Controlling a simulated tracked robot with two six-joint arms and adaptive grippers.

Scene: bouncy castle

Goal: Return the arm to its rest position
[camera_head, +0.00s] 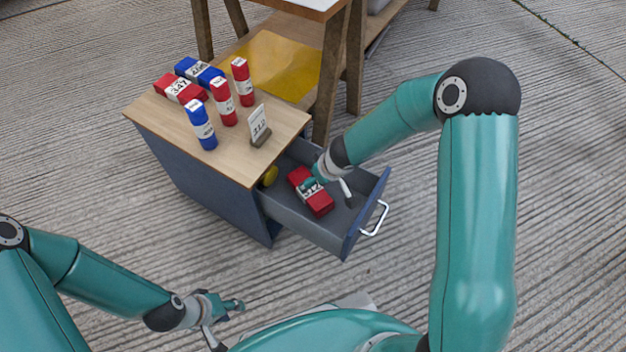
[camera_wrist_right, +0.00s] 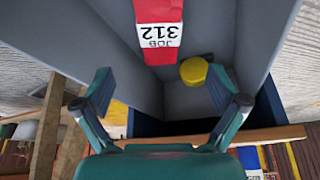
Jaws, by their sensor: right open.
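My right gripper (camera_wrist_right: 160,90) is open in the right wrist view, with nothing between its fingers. In the head view the right gripper (camera_head: 322,182) is at the open drawer, and its fingers partly cover a red box (camera_head: 318,203). The red box lies in the drawer and also shows in the wrist view (camera_wrist_right: 160,55), with a white label reading JOB 312, beyond the fingertips. Whether a finger touches it I cannot tell. My left gripper (camera_head: 225,320) is low at the left of the head view, open and empty, away from the cabinet.
The drawer (camera_head: 285,213) of a blue cabinet (camera_head: 195,180) is pulled out; a yellow round thing (camera_head: 270,176) lies inside. On the wooden top stand several red and blue labelled containers and a 312 card (camera_head: 259,127). A trestle table (camera_head: 330,80) is behind.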

